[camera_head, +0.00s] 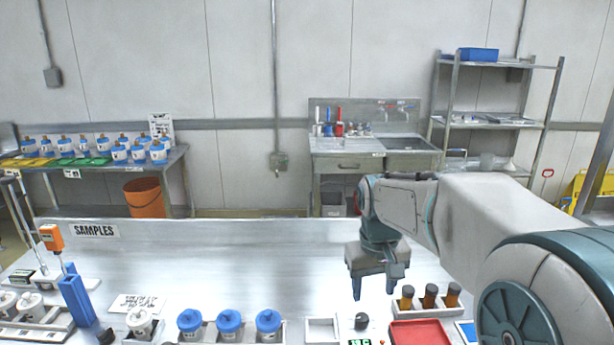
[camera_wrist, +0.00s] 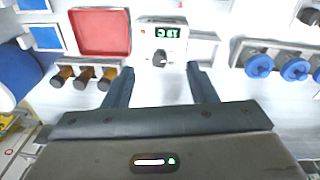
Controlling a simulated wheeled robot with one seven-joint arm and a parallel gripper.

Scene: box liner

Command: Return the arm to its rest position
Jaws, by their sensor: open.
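My gripper (camera_head: 373,284) hangs from my arm over the right half of the metal bench (camera_head: 250,255), its fingers pointing down. In the wrist view its two fingers (camera_wrist: 162,88) stand wide apart with nothing between them. Ahead of the fingertips in the wrist view are a device with a green display (camera_wrist: 166,34) and dark knob, and an empty white box (camera_wrist: 203,47). In the head view the white box (camera_head: 321,330) is at the front edge, below and left of my gripper.
Amber vials (camera_head: 428,296) in a rack stand right of my gripper, with a red tray (camera_head: 421,333) in front. Blue-capped jars (camera_head: 229,322) line the front middle. A blue stand (camera_head: 75,296) with an orange-topped tool (camera_head: 52,238) is at left. The bench's middle is clear.

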